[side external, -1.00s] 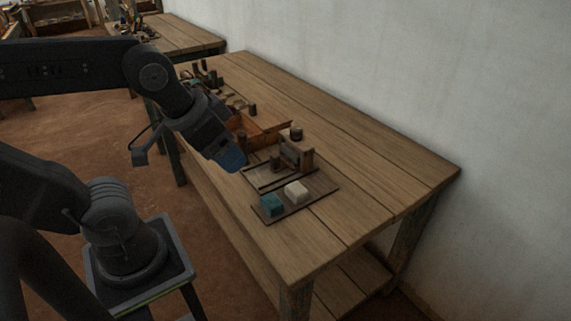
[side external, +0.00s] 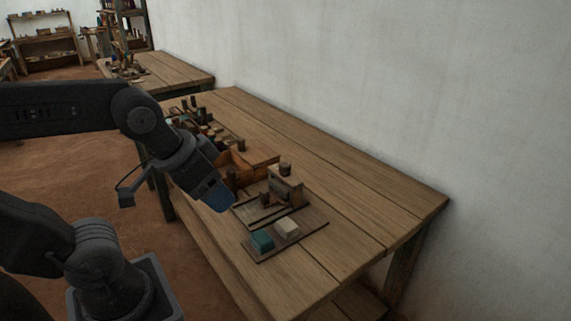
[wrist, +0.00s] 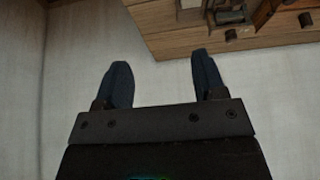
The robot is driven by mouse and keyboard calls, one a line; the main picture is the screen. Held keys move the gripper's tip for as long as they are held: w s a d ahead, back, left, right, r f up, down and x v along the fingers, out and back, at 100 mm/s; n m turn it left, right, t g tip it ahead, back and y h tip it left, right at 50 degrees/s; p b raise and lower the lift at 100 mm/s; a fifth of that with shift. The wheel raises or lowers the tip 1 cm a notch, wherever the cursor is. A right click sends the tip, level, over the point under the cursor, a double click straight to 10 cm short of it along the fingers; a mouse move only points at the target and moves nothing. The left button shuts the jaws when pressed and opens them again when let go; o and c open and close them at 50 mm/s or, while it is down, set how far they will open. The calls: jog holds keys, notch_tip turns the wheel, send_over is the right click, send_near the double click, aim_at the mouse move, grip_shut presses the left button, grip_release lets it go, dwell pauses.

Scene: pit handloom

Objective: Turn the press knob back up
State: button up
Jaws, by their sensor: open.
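The small wooden press (side external: 287,190) stands on the bench, right of my gripper in the side view. A dark knob (side external: 264,199) shows at its near side; a dark round piece (side external: 285,169) shows behind it. I cannot tell which is the press knob or how it is turned. In the wrist view a dark knob (wrist: 231,34) sits by a dark block near the top edge. My gripper (wrist: 162,80) is open and empty, its dark blue fingers apart. In the side view the gripper's blue end (side external: 217,199) is beside the press, apparently not touching it.
A teal block (side external: 262,240) and a cream block (side external: 287,228) lie on a dark board in front of the press. An open wooden box (side external: 249,163) and several small tools are behind. The bench's right side is clear, beside the wall.

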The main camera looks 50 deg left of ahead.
jog(key=w+a+r+m+g, duration=0.1)
jog(key=w+a+r, duration=0.1)
jog(key=w+r, duration=0.35)
jog(key=m+g, duration=0.5)
send_over(285, 164)
notch_tip(285, 164, down, 9)
notch_tip(285, 164, down, 13)
jog(key=shift+f, duration=0.1)
jog(key=c, duration=0.9)
